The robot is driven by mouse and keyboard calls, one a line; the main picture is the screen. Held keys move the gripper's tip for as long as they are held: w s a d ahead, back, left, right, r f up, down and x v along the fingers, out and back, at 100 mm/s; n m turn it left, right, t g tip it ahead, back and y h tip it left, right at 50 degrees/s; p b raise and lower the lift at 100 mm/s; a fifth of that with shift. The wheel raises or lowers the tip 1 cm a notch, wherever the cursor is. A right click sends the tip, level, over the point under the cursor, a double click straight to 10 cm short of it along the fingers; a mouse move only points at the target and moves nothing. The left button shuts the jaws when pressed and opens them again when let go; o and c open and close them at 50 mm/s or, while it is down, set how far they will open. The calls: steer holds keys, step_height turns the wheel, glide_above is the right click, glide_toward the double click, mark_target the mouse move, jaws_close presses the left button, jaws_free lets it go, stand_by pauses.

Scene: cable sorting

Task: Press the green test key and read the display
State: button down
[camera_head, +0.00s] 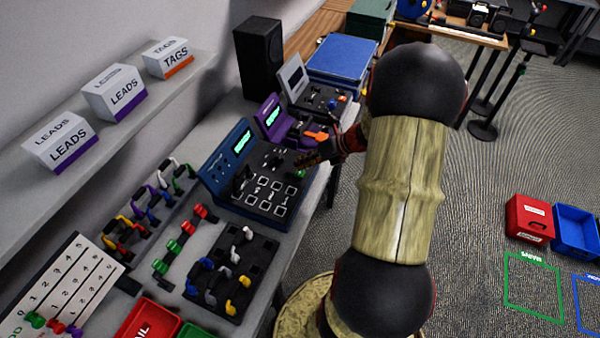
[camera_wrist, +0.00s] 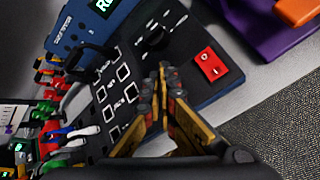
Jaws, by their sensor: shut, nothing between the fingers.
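The blue tester (camera_head: 216,171) stands on the bench, its lit display (camera_head: 243,143) facing up and its black panel in front. The display text is too small to read there. In the wrist view the display (camera_wrist: 104,6) is cut off by the top edge, showing only the start of its text. A small green key (camera_head: 301,173) shows at the panel's right end, close beside my gripper (camera_head: 299,162). My gripper is shut and empty, its fingertips (camera_wrist: 164,68) over the panel. I cannot tell whether they touch the key; no green key shows in the wrist view.
A red rocker switch (camera_wrist: 210,65) lies right of my fingertips on the panel. A purple tester (camera_head: 268,117) stands behind the blue one. A black cable board (camera_head: 232,273) and a cable rack (camera_head: 150,205) stand nearer.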

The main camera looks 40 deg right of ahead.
mark_target(302, 171)
steer(key=shift+f, duration=0.15)
steer(key=shift+f, duration=0.25)
steer(key=shift+f, duration=0.4)
stand_by(1.1)
steer(key=shift+r, duration=0.1)
steer(key=shift+r+p, duration=0.7)
steer(key=shift+p, duration=0.3)
steer(key=shift+r, duration=0.1)
step_height(302, 171, up, 5)
steer(key=p, duration=0.5)
